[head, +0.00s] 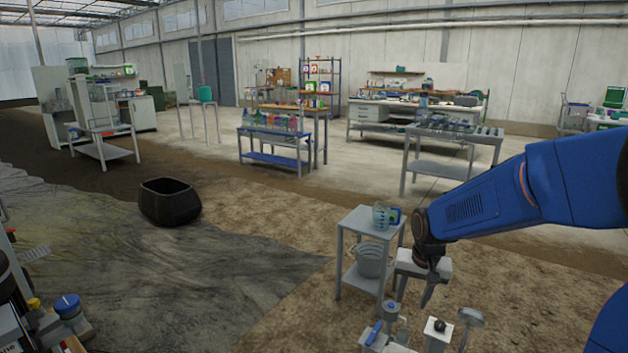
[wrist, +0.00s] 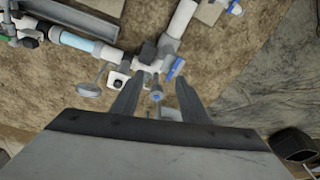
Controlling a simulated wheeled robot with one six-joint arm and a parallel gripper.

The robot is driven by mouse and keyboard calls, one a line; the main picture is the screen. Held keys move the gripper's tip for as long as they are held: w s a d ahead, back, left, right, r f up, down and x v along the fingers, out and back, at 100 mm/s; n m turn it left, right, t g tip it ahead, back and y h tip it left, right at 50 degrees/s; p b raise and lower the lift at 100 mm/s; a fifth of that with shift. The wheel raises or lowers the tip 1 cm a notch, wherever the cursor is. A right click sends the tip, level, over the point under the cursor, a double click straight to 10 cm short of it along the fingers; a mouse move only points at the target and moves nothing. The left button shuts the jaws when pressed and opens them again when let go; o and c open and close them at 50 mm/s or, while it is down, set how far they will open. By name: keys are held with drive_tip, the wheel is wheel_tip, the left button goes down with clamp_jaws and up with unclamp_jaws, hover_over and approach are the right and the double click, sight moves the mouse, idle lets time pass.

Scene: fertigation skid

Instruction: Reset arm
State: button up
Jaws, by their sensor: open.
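My blue arm reaches in from the right in the head view. My gripper (head: 413,292) points down above the grey skid fittings at the bottom of the picture. In the wrist view my gripper (wrist: 157,98) has its two dark fingers spread apart, with nothing held between them. A small fitting with a blue centre (wrist: 156,96) shows in the gap between the fingers, beyond them; I cannot tell how far below it is.
White pipework with a blue-handled valve (wrist: 175,68) and a pale blue section (wrist: 80,42) runs below my gripper. A small grey table (head: 362,226) with a measuring jug (head: 381,216) and a bucket (head: 370,262) stands close behind. A black tub (head: 169,202) sits on open ground to the left.

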drive_tip(key=s+r+n+t, duration=0.1)
drive_tip(key=s+r, duration=0.2)
drive_tip(key=s, duration=0.6)
drive_tip(key=s+d+r+n, duration=0.1)
drive_tip(key=s+r, duration=0.2)
drive_tip(key=s, duration=0.6)
drive_tip(key=s+d+r+n+t, duration=0.1)
drive_tip(key=s+r, duration=0.3)
drive_tip(key=s, duration=0.5)
drive_tip(key=shift+s+d+n+t, duration=0.25)
drive_tip(key=shift+s+n+t, duration=0.05)
drive_tip(key=shift+s, duration=0.05)
